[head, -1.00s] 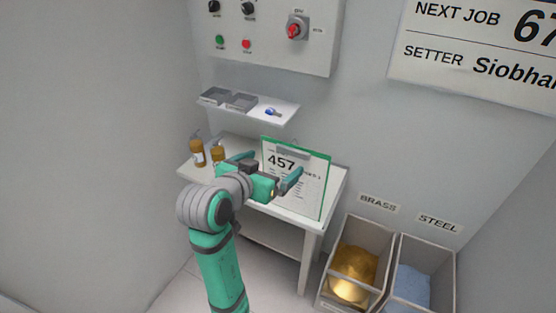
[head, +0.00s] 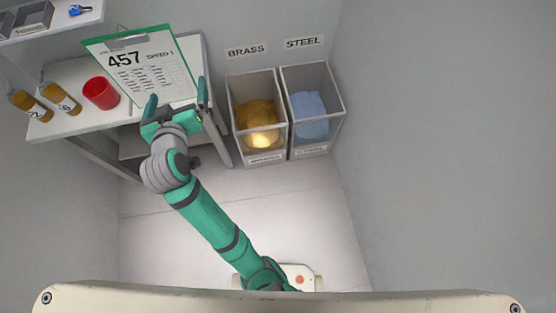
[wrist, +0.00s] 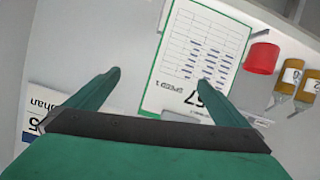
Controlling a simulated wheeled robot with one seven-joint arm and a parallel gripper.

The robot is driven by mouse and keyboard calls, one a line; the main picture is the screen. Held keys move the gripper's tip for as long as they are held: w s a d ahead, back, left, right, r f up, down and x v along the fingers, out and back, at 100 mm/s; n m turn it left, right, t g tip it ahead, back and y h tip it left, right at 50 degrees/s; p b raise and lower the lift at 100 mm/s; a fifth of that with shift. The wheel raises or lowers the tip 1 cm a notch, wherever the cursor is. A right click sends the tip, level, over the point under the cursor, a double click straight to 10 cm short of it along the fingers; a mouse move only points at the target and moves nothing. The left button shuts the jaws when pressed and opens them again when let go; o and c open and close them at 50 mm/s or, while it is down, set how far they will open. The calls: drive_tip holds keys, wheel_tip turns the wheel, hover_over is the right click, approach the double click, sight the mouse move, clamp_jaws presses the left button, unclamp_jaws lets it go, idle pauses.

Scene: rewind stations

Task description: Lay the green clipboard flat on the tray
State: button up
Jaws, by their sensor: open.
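The green clipboard (head: 145,68) is a green-edged board with a white sheet marked 457, propped tilted at the worktable's right part. In the wrist view the clipboard (wrist: 180,65) is beyond my fingers, its sheet upside down, and the right finger overlaps its lower part. My gripper (head: 176,98) is open and empty by the clipboard's lower edge in the head view. Its fingers (wrist: 160,80) are spread wide in the wrist view. Whether either finger touches the board I cannot tell. I cannot pick out a tray for certain.
A red cup (head: 101,93) and two amber bottles (head: 60,97) stand on the worktable (head: 78,122) left of the clipboard. A shelf (head: 65,18) is above. BRASS (head: 258,120) and STEEL (head: 310,110) bins stand to the right. The floor (head: 290,205) in front is clear.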

drive_tip(key=s+d+f, duration=0.6)
drive_tip(key=d+f, duration=0.1)
drive_tip(key=d, duration=0.1)
drive_tip(key=s+d+f, duration=0.5)
drive_tip(key=d+f, duration=0.3)
drive_tip(key=d, duration=0.1)
drive_tip(key=s+d+r+m+h, duration=0.1)
drive_tip(key=s+d, duration=0.4)
drive_tip(key=s, duration=0.5)
drive_tip(key=s+d+r+m+t+h, duration=0.1)
drive_tip(key=s+d+m+h, duration=0.1)
drive_tip(key=s+d, duration=0.3)
drive_tip(key=s+m, duration=0.1)
drive_tip(key=s, duration=0.3)
drive_tip(key=shift+s+m+t, duration=0.3)
drive_tip(key=shift+s, duration=0.1)
drive_tip(key=shift+s+r, duration=0.1)
